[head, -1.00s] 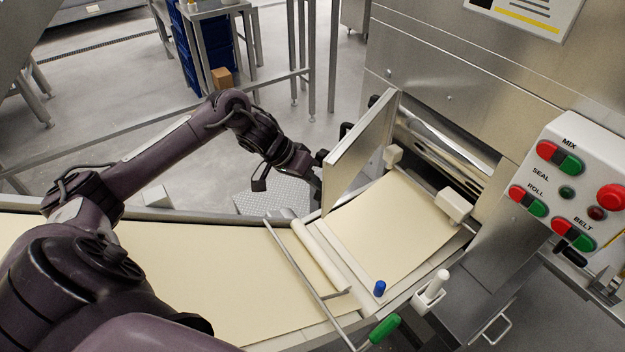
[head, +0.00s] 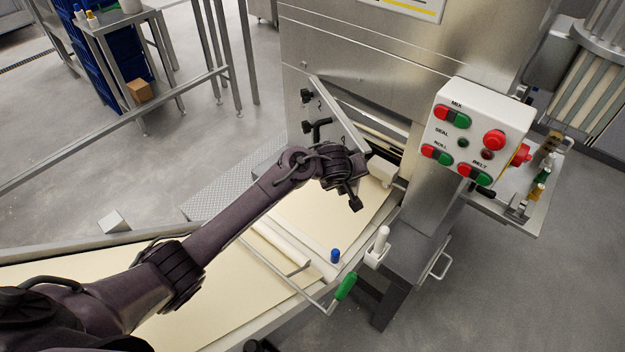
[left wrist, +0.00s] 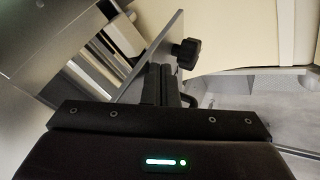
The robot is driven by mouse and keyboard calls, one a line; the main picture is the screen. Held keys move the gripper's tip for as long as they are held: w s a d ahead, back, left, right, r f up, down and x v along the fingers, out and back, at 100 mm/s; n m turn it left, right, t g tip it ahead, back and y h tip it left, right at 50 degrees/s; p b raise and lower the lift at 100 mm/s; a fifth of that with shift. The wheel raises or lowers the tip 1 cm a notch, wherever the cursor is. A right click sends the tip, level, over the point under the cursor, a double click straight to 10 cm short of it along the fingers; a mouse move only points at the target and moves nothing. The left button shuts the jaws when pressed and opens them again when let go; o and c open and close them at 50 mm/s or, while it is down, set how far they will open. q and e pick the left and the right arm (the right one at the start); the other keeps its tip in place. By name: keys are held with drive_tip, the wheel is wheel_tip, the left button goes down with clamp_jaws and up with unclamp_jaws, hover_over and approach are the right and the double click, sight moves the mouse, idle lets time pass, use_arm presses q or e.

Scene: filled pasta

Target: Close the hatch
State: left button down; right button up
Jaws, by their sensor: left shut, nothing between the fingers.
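The hatch (head: 345,118) is a flat metal panel standing ajar at the machine's opening (head: 385,133), with black knobs and a black handle (head: 318,128) on its outer face. Its lower free end is hidden behind my left wrist. In the left wrist view the hatch (left wrist: 158,48) shows nearly edge-on, with a black knob (left wrist: 187,53) at its right. My left gripper (left wrist: 160,82) is shut and empty, its fingers close beside the panel; I cannot tell whether they touch. In the head view my wrist hides the fingertips. My right gripper is out of view.
A control box (head: 470,130) with red and green buttons is mounted right of the opening. Pale dough (head: 310,215) lies on the belt below my arm. A white block (head: 382,170), blue knob (head: 335,256) and green-handled lever (head: 345,287) are near the belt's right side.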

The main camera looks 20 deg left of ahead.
use_arm(q)
drive_tip(key=w+d+n+y+b, duration=0.2)
drive_tip(key=w+d+n+b, duration=0.1)
drive_tip(key=w+d+b, duration=0.2)
drive_tip(key=shift+w+d, duration=0.6)
drive_tip(key=shift+d, duration=0.3)
drive_tip(key=shift+r, duration=0.1)
